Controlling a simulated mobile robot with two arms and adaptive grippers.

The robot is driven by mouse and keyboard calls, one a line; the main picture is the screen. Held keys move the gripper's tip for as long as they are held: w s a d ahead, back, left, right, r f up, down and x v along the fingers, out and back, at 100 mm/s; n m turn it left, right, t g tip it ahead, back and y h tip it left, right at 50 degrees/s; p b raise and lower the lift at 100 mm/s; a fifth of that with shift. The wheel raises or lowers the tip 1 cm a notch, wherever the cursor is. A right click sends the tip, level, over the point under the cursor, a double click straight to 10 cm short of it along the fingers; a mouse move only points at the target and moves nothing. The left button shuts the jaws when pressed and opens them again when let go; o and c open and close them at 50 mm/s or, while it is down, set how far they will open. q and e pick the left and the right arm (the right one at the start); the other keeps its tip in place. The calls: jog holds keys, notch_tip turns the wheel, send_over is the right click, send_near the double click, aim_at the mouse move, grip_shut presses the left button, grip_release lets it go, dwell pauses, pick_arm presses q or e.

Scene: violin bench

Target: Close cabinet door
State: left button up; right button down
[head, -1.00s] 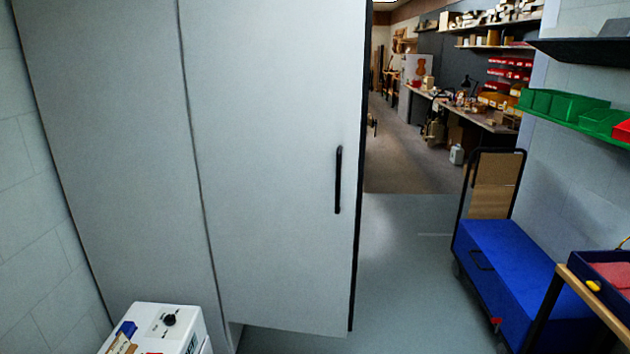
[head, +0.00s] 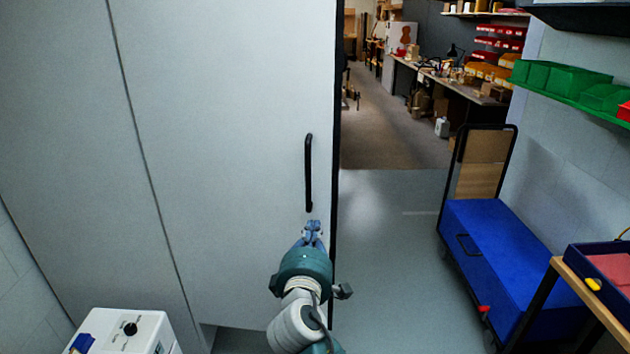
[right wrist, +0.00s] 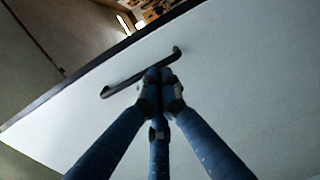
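The pale grey cabinet door (head: 230,150) fills the middle of the head view, with a dark free edge on its right. Its black vertical bar handle (head: 308,172) is near that edge. How far the door stands open is hard to tell. My right gripper (head: 312,228) is in front of the door, just below the handle's lower end. In the right wrist view its blue fingers (right wrist: 161,76) come together at the tips and overlap the handle (right wrist: 125,80), which shows on both sides of them. The handle does not appear to be between the fingers. My left gripper is not in view.
A white box with a black knob (head: 125,335) is at the bottom left. A blue cart (head: 510,250) and a wood-edged table (head: 590,300) stand at right. Grey floor (head: 390,240) is clear between door and cart. Green bins (head: 560,80) sit on a wall shelf.

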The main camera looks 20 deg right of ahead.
notch_tip(320, 180, up, 4)
jog(key=p, duration=0.2)
send_near(322, 181)
jog(key=x, duration=0.5)
jog(key=shift+w, duration=0.15)
jog(key=shift+x, duration=0.9)
jog(key=shift+d+f, duration=0.1)
